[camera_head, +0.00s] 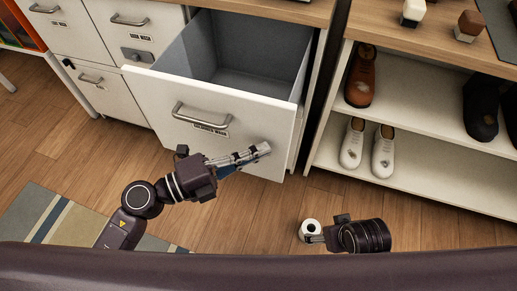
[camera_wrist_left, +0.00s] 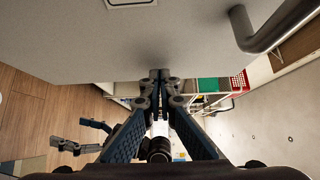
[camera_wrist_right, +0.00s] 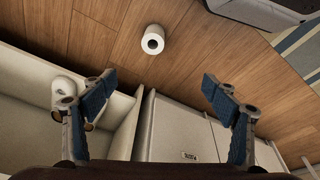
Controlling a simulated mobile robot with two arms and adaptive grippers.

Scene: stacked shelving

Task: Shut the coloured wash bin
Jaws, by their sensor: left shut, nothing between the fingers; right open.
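The coloured wash bin (camera_head: 222,110) is a white-fronted drawer with a grey inside, pulled out of the cabinet. Its front has a metal handle (camera_head: 200,118) and a small label below it, whose text is too small to read surely. My left gripper (camera_head: 262,150) is shut and empty at the lower right part of the front. In the left wrist view the bin front (camera_wrist_left: 80,40) fills the top, close to the fingertips, with the handle at upper right; touching cannot be told. My right gripper (camera_wrist_right: 163,90) is open and empty, low over the floor, away from the bin.
White cabinet drawers (camera_head: 140,18) stand left of the bin. An open shoe shelf (camera_head: 420,170) stands to its right, holding white shoes (camera_head: 382,150) and a brown shoe (camera_head: 360,75). A white paper roll (camera_head: 310,229) is on the floor near my right gripper. A striped rug (camera_head: 65,220) lies at left.

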